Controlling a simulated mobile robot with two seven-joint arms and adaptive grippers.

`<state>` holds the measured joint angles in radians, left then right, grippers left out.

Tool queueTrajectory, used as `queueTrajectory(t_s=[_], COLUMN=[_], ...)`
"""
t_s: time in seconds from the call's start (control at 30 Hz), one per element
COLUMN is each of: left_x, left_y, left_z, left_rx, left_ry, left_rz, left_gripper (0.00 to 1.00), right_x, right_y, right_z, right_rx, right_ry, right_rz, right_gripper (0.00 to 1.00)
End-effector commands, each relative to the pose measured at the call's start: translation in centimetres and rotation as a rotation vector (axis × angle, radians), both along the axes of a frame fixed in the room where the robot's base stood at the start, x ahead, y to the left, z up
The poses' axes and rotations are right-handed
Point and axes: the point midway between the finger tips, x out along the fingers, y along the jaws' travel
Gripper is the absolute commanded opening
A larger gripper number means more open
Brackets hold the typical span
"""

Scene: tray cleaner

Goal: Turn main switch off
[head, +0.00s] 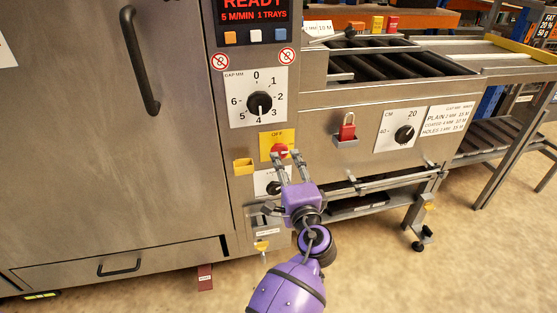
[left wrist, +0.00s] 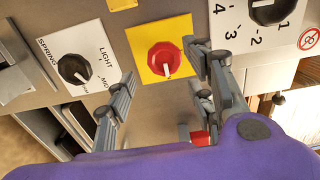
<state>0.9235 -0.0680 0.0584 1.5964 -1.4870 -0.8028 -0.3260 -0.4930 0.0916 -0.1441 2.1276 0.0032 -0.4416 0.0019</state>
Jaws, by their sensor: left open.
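The main switch is a red knob (head: 279,151) on a yellow plate (head: 266,139) marked OFF at its top. In the left wrist view the red knob (left wrist: 162,62) shows near the middle of the yellow plate (left wrist: 141,37). Its pale pointer line points down in that view, which is toward the right in the head view. My left gripper (head: 285,156) is open, its two fingers reaching toward the knob. In the left wrist view the left gripper (left wrist: 160,62) has its fingers on either side of the knob. I cannot tell whether they touch it. My right gripper is not in view.
The GAP MM dial (head: 260,103) is above the switch. A smaller black dial (left wrist: 74,69) is below it, partly hidden in the head view. A yellow holder (head: 243,167) sits left.

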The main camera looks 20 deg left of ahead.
Motion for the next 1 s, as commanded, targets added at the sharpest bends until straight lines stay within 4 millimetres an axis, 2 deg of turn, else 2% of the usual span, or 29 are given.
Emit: queueTrajectory(t_s=[0.1, 0.3, 0.7, 1.0], left_x=[1.8, 4.0, 4.8, 4.7], left_y=[1.2, 2.7, 3.2, 3.2], left_z=[0.0, -0.1, 0.0, -0.1], left_rx=[0.001, 0.000, -0.003, -0.004], left_ry=[-0.002, -0.001, -0.001, 0.000], left_rz=[0.001, -0.001, -0.001, -0.001], left_gripper=[0.49, 0.49, 0.49, 0.10], right_x=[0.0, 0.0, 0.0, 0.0], right_y=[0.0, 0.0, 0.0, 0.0], right_z=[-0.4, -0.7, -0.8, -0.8], right_rx=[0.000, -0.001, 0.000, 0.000], right_ry=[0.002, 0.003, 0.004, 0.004], right_rz=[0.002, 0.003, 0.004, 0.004], right_gripper=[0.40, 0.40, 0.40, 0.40])
